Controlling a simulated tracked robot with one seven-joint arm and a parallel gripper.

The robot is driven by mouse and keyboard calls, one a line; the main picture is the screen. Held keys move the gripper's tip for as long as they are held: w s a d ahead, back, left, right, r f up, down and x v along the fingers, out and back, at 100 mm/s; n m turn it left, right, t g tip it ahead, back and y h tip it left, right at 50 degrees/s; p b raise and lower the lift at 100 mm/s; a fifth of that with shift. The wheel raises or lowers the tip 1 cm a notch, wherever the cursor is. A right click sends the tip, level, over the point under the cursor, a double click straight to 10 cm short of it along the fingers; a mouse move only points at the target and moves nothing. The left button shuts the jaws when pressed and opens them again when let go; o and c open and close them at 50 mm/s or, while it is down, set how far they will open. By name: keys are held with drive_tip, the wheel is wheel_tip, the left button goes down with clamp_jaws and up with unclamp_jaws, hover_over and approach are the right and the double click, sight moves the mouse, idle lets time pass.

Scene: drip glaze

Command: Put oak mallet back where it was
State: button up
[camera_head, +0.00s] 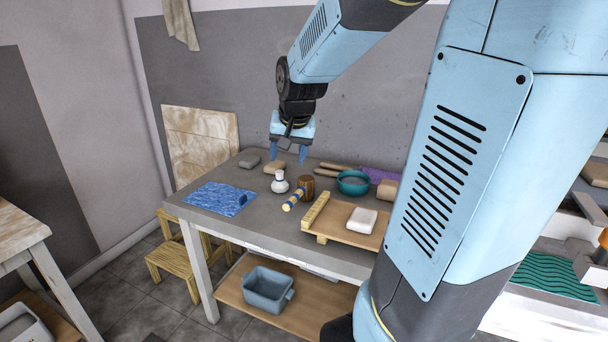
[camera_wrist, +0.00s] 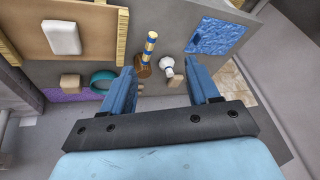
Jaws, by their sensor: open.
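The oak mallet (camera_head: 305,188) rests on the grey table, its brown wooden head toward the back and its yellow-and-blue banded handle pointing toward the front left. It also shows in the wrist view (camera_wrist: 148,50), ahead of the gap between my fingers. My gripper (camera_head: 288,152) is open and empty. It hangs above the back part of the table, with its fingers pointing down, apart from the mallet. In the wrist view the two blue fingers (camera_wrist: 162,82) stand wide apart. No finger touches anything that I can see.
A white bottle-like piece (camera_head: 280,183) stands just left of the mallet. A blue mat (camera_head: 215,198) lies farther left. A teal bowl (camera_head: 353,188) and a wooden board (camera_head: 335,232) with a white block (camera_head: 361,220) sit to the right. Clay-coloured blocks lie behind.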

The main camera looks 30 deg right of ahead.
drive_tip(key=s+a+r+n, duration=0.2)
drive_tip(key=s, duration=0.7)
drive_tip(key=s+a+r+n, duration=0.2)
drive_tip(key=s+a+n, duration=0.1)
drive_tip(key=s, duration=0.7)
drive_tip(key=shift+s+a+r+t, duration=0.2)
drive_tip(key=shift+a+t, duration=0.1)
drive_tip(key=shift+a, duration=0.05)
idle(2.4)
